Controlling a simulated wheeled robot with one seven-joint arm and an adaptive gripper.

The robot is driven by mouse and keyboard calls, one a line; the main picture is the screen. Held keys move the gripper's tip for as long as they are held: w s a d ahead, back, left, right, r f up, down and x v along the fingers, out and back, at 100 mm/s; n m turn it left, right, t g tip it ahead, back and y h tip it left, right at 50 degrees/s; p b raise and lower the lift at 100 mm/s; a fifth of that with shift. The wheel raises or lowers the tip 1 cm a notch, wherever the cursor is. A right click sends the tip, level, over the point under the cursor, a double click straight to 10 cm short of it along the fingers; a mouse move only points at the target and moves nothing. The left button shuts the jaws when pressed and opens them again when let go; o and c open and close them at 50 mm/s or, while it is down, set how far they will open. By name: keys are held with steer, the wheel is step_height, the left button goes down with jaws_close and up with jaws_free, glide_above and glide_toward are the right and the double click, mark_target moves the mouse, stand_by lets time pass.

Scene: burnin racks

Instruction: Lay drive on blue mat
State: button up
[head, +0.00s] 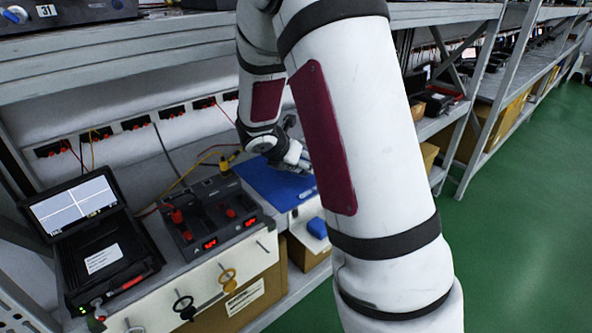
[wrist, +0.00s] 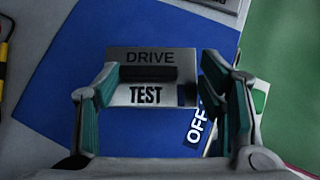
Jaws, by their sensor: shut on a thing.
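The drive (wrist: 152,57) is a grey metal block marked DRIVE and TEST, with a dark raised bar across it. In the wrist view it sits between the two teal-padded fingers of my gripper (wrist: 158,80), which is shut on it. The blue mat (wrist: 50,92) spreads beneath and around the drive; I cannot tell whether the drive touches it. In the head view the mat (head: 262,182) lies on the bench right of the tester. My gripper (head: 293,157) is over its far part there, partly hidden by my arm, and the drive cannot be made out.
A blue label reading OFF (wrist: 196,130) shows beside the right finger. A tester with red knobs (head: 212,215) stands left of the mat, and an open case with a screen (head: 75,205) further left. Cables cross behind. Green floor (head: 520,220) lies right of the bench.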

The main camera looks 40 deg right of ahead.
mark_target(294, 168)
steer(key=shift+w+d, duration=0.3)
steer(key=shift+w, duration=0.05)
steer(key=shift+w+f+b, duration=0.1)
steer(key=shift+f+b, duration=1)
steer(key=shift+f, duration=0.7)
steer(key=shift+f, duration=0.15)
steer(key=o, duration=1.3)
